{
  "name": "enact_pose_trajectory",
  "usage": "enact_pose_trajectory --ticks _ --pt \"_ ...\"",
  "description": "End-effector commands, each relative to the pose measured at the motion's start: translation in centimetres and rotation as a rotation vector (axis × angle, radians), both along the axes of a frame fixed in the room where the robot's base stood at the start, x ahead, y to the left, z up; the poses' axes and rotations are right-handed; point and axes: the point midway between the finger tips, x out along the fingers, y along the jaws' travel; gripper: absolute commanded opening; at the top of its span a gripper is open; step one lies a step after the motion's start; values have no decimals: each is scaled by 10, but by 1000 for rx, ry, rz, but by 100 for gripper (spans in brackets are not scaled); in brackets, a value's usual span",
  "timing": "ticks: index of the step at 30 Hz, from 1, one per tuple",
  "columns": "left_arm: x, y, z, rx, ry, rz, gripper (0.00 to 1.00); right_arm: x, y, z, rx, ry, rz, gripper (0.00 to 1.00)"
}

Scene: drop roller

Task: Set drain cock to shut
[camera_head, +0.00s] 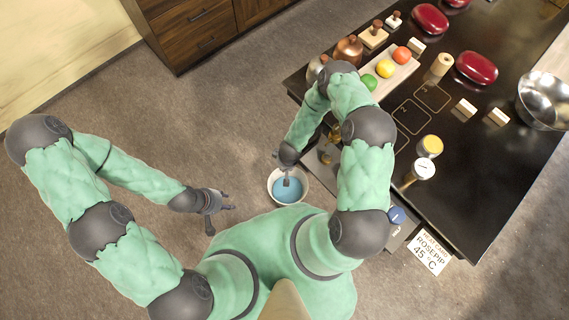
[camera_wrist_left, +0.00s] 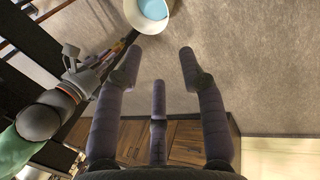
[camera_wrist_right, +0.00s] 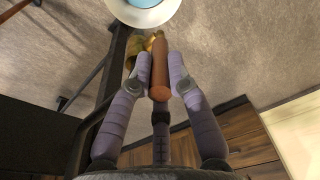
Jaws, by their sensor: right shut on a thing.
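My right gripper (camera_wrist_right: 160,62) is shut on the brown handle (camera_wrist_right: 159,78) of the drain cock, with one finger on each side in the right wrist view. Brass parts (camera_wrist_right: 135,52) show just beyond the handle, beside a dark edge. In the head view my right gripper (camera_head: 288,180) appears over the white bowl and hides the handle; I cannot tell the cock's setting. The bowl (camera_wrist_right: 167,14) holds blue liquid and also shows in the head view (camera_head: 273,192). My left gripper (camera_head: 220,202) is open and empty, left of the bowl; its fingers stand apart in the left wrist view (camera_wrist_left: 161,58).
The dark table (camera_head: 480,185) at the right carries fruit, red lidded dishes (camera_head: 476,67), a metal bowl (camera_head: 545,100) and small blocks. A sign reading "ROSEPIP 45°C" (camera_head: 430,254) is at its near edge. A wooden cabinet (camera_head: 200,30) stands behind. Floor at the left is clear.

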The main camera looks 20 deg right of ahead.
Motion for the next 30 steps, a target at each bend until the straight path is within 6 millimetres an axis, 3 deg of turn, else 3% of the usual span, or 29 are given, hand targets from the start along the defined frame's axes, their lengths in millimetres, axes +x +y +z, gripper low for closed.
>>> enact_pose_trajectory --ticks 6,11,17,30 --pt "0 0 0 0 0 0 40 0 -1 0 -2 0 -3 0" --pt "4 -1 -3 -1 4 3 0 0 -1 0 -2 0 -3 0" --pt "32 -12 -25 -7 55 21 0 0 -1 1 -2 0 -3 0" --pt "122 -60 -84 -17 256 93 0 1 -1 1 -1 0 -2 0"
